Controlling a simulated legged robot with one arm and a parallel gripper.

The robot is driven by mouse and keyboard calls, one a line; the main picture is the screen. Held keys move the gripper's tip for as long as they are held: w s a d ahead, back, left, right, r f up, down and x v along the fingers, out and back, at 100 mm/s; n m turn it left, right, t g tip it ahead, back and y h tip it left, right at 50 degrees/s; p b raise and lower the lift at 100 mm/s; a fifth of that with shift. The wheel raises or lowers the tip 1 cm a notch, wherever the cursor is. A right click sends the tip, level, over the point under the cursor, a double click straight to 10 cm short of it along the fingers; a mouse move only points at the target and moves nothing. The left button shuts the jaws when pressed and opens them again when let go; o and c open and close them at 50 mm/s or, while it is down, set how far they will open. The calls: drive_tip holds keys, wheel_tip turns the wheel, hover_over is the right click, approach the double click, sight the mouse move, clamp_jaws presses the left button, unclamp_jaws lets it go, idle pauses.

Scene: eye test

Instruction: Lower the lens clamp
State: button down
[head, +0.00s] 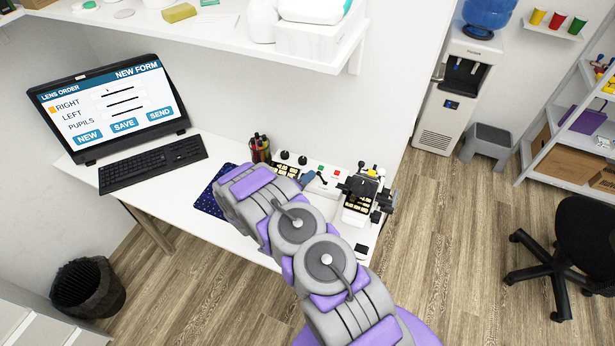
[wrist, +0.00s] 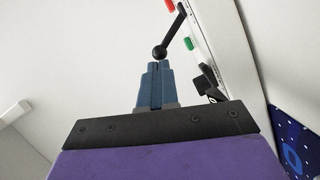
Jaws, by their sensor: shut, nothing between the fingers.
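In the wrist view, my gripper (wrist: 155,68) has two blue fingers pressed together, with nothing between them. A black lever with a ball knob (wrist: 160,52) shows right at the fingertips, its rod slanting up to a white panel. I cannot tell whether the fingers touch the knob. In the head view, the blue fingers of my gripper (head: 307,180) are small beside the white lens machine. The machine's dark clamp and lens part (head: 362,188) stands to their right. Which part is the lens clamp is not certain. My arm hides part of the machine's front.
A red button (head: 336,173) and a green button (head: 320,168) sit close by. A shelf (head: 220,30) hangs above.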

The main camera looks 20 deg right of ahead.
drive_tip(key=shift+r, duration=0.1)
drive_tip(key=shift+s+d+r+m+y+p, duration=0.1)
drive_tip(key=shift+s+d+m+y+p, duration=0.2)
drive_tip(key=shift+d+m+p, duration=0.2)
drive_tip(key=shift+s+r+m, duration=0.1)
drive_tip(key=shift+m, duration=0.2)
drive_tip(key=shift+a, duration=0.1)
idle(1.0)
